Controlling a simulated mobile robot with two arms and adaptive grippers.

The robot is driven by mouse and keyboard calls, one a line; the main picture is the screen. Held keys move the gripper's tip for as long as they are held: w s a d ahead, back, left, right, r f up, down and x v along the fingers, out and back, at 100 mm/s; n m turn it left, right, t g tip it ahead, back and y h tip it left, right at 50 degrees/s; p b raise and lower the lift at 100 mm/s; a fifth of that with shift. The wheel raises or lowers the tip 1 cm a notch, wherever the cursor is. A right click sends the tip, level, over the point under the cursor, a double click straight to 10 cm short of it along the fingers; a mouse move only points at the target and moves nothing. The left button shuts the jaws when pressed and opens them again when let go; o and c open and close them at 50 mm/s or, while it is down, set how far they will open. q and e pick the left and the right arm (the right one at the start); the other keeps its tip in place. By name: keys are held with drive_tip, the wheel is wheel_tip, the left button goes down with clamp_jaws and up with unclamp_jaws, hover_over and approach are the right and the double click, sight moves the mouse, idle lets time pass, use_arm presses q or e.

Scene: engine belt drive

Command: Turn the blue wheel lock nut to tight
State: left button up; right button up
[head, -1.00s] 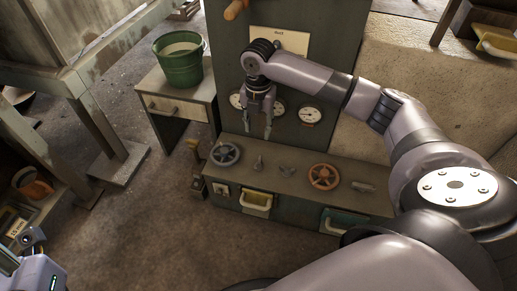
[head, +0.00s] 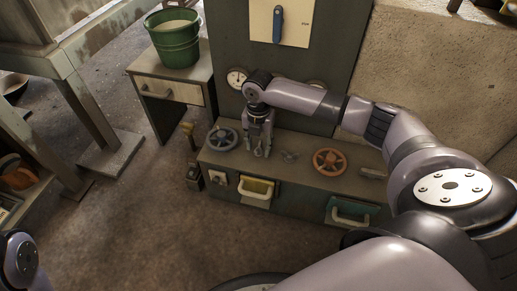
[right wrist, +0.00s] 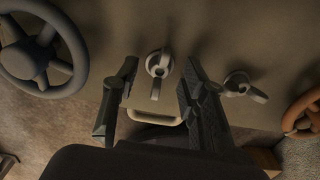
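The blue-grey wheel (head: 222,139) lies on the bench top at left; part of it also shows in the right wrist view (right wrist: 42,50). In the head view my right gripper (head: 258,151) hides most of this nut. My right gripper is open; in the right wrist view its fingers (right wrist: 157,95) lie on either side of the nut's handle, with gaps. I cannot judge its height above the nut. My left gripper is not in view.
A second grey nut (head: 289,157) sits beside an orange wheel (head: 329,161). A panel with gauges and a blue lever (head: 278,24) rises behind the bench. A yellow bin (head: 257,189) and a green bin (head: 350,212) are in the bench front. A green bucket (head: 175,42) stands at left.

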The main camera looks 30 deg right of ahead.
drive_tip(key=shift+f, duration=0.4)
clamp_jaws()
idle(0.4)
